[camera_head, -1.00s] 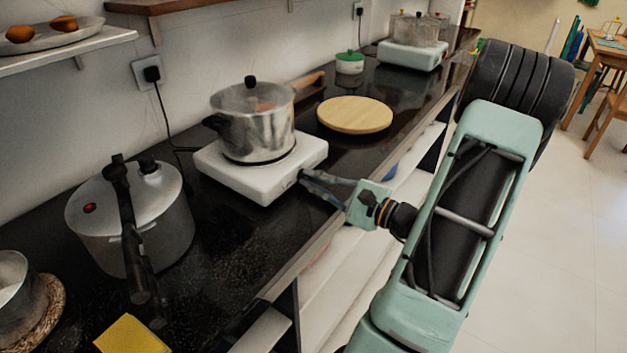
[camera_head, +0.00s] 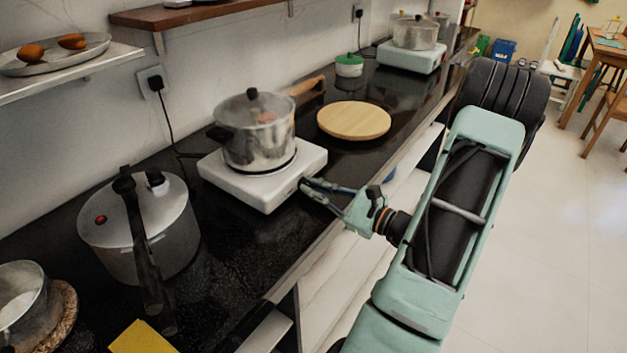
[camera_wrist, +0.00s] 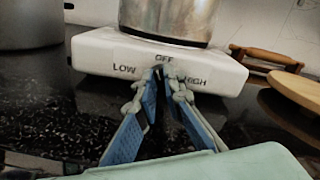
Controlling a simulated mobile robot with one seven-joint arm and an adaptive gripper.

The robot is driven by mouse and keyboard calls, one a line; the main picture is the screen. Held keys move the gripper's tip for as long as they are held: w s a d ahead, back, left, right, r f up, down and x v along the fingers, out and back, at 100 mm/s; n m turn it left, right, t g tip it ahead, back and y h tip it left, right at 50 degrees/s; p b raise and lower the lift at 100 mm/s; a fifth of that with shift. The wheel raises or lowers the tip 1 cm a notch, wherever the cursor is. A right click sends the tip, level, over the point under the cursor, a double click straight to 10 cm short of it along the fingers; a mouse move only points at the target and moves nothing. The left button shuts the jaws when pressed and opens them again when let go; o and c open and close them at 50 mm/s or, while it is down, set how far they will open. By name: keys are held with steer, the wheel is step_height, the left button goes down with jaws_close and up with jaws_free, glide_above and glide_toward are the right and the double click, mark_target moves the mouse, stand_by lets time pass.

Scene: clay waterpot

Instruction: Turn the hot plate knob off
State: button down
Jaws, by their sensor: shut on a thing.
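The white hot plate (camera_head: 230,184) sits on the black counter with a lidded steel pot (camera_head: 258,135) on top. Its front face also shows in the wrist view (camera_wrist: 95,50), with the labels LOW, OFF and HIGH around the knob. My gripper (camera_head: 306,186) reaches in from the right at the front of the hot plate. In the wrist view my gripper (camera_wrist: 163,75) has its two fingertips close together at the knob, just below the OFF label. It is shut on the knob, which the fingertips mostly hide, so its pointing direction cannot be told.
A pressure cooker (camera_head: 150,232) stands left of the hot plate, its dark handle toward the front. A round wooden board (camera_head: 354,121) lies to the right. A second hot plate (camera_head: 412,57) with a pot stands farther back.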

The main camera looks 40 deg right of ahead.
steer(key=m+p, duration=0.3)
steer(key=m, duration=0.1)
steer(key=shift+d+m, duration=0.1)
steer(key=shift+m, duration=0.3)
steer(key=shift+p, duration=0.3)
steer(key=c, duration=2.3)
jaws_free()
steer(key=v, duration=1.2)
